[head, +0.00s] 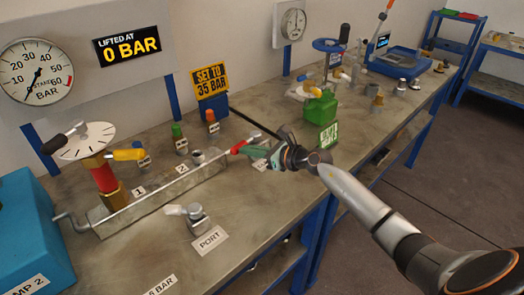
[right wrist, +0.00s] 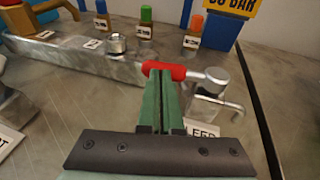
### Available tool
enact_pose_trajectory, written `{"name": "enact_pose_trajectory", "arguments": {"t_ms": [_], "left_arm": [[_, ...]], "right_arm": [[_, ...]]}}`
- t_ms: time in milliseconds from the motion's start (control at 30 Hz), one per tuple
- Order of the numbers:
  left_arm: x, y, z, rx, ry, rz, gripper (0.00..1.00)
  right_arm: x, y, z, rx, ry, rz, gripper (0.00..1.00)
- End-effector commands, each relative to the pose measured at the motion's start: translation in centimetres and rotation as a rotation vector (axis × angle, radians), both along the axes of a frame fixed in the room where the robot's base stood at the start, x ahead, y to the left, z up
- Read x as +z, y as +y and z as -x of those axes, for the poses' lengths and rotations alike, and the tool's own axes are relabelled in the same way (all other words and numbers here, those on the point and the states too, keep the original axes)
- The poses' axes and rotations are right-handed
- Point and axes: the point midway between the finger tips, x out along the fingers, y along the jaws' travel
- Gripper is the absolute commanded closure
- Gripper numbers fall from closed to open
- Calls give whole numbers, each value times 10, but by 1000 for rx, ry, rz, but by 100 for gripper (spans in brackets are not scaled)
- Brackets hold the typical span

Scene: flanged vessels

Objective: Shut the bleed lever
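The bleed lever (head: 243,146) has a red grip and sits at the right end of the metal manifold. In the right wrist view its red grip (right wrist: 164,70) lies crosswise at my fingertips, and its metal arm runs right to a round silver pivot (right wrist: 217,76). My right gripper (head: 258,151) has green fingers, which lie side by side, shut, in the right wrist view (right wrist: 160,82). The tips are at the grip, apparently touching it; the fingers do not straddle it. A partly hidden label (right wrist: 203,130) lies beside the valve. My left gripper is not in view.
The manifold (head: 165,196) carries a gauge valve with a red body (head: 103,177) at its left. A port valve (head: 195,218) stands in front. Green (head: 179,138) and orange-capped (head: 212,121) fittings stand behind. A green block (head: 321,106) stands to the right.

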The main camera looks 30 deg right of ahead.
Motion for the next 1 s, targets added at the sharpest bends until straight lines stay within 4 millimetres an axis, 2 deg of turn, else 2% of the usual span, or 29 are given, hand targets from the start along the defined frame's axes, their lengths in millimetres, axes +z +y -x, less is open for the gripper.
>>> {"name": "enact_pose_trajectory", "arguments": {"t_ms": [400,1000], "left_arm": [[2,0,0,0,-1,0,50],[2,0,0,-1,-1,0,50]], "right_arm": [[0,9,-7,5,1,-1,100],[0,11,-8,8,-1,-3,100]]}}
